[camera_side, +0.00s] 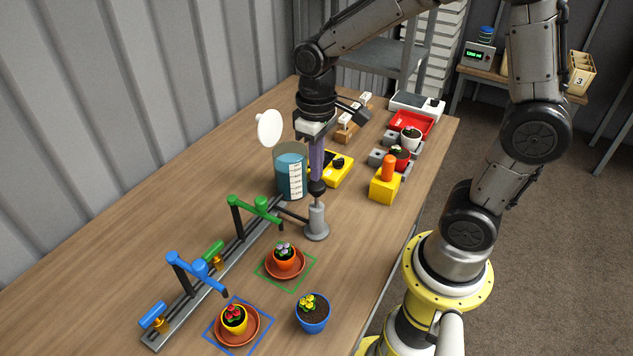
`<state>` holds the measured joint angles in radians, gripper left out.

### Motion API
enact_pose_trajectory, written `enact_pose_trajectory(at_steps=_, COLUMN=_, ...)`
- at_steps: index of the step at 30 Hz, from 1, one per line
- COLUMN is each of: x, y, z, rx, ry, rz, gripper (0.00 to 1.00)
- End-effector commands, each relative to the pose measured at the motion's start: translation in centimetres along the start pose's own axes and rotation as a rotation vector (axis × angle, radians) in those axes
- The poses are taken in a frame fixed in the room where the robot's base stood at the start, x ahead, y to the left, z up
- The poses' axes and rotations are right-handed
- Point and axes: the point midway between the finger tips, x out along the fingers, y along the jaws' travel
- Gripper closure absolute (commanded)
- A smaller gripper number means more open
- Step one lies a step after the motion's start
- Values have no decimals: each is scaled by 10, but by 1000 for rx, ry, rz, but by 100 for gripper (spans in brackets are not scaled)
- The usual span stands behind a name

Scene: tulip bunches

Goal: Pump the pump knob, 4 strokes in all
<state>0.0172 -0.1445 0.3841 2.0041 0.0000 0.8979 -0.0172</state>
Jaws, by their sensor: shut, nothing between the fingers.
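The pump (316,222) is a grey cylinder on a round base, standing upright on the table with a pipe to its left. Its dark round pump knob (317,188) sits on top of a short rod above the cylinder. My gripper (317,174) points straight down, its purple fingers shut and empty, directly over the knob. The fingertips look to be on or just above the knob; I cannot tell if they touch.
A green spout (258,207) and a blue spout (195,270) stand on a rail. Potted flowers on saucers (285,270) (254,328) and a blue pot (313,315) stand in front.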

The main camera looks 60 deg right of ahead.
Motion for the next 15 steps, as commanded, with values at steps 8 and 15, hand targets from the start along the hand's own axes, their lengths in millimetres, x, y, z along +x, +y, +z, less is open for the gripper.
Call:
enact_pose_trajectory(at_steps=8, x=6, y=0, z=0, rx=0, ry=-1, rz=0, gripper=100)
enact_pose_trajectory(at_steps=15, x=14, y=0, z=0, rx=0, ry=-2, rz=0, gripper=100)
